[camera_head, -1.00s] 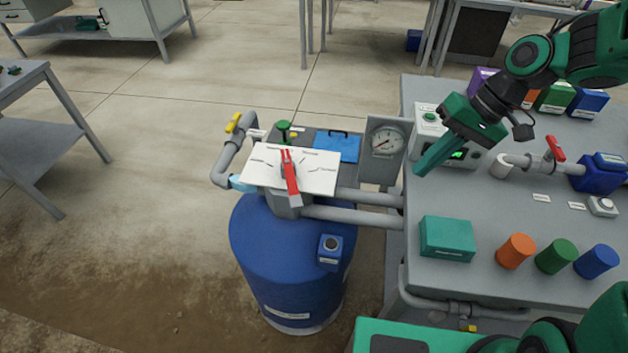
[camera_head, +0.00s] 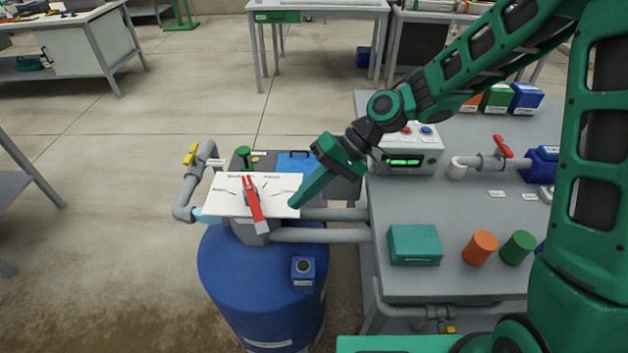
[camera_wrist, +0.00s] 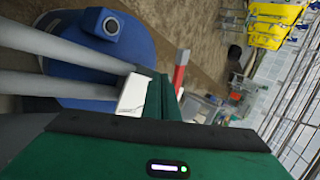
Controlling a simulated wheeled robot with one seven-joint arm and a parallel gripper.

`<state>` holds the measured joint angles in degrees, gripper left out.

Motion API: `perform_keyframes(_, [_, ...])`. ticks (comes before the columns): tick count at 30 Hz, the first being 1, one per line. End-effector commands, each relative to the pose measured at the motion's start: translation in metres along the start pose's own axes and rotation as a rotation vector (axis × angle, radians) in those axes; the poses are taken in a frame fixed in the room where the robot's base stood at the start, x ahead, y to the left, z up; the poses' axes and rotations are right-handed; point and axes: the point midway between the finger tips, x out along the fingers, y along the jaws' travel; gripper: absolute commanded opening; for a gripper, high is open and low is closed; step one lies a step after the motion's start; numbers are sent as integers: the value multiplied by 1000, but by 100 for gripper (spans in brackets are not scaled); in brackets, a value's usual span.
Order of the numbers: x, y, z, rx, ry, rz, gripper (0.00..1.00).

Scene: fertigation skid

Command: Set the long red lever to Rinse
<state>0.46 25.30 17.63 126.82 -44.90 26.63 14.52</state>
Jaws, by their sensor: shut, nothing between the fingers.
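The long red lever (camera_head: 255,208) sits on a white dial plate (camera_head: 226,184) above a blue tank (camera_head: 240,275). Its broad end points toward the front of the plate and slightly right. Labels run around the plate, too small to read surely. My gripper (camera_head: 295,203) is shut and empty, its tip at the right edge of the plate, right of the lever and apart from it in the head view. In the wrist view the red lever (camera_wrist: 181,70) shows just beyond the green fingers, with part of the white plate (camera_wrist: 134,93) beside them.
Grey pipes (camera_head: 335,235) run from the tank to the grey bench (camera_head: 455,210). A blue box (camera_head: 297,163) lies behind the plate. A yellow-handled valve (camera_head: 191,155) stands left. The bench holds a teal box (camera_head: 414,245), an orange cylinder (camera_head: 480,248) and a green cylinder (camera_head: 518,247).

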Motion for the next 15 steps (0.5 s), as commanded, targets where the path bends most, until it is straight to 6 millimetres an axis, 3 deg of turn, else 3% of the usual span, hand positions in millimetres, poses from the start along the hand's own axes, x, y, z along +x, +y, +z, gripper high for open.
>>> perform_keyframes(3, [23, 0, 1, -1, -5, -1, 0])
perform_keyframes(6, [33, -11, 0, -2, -2, 1, 0])
perform_keyframes(15, [48, -26, 0, -1, 0, 1, 0])
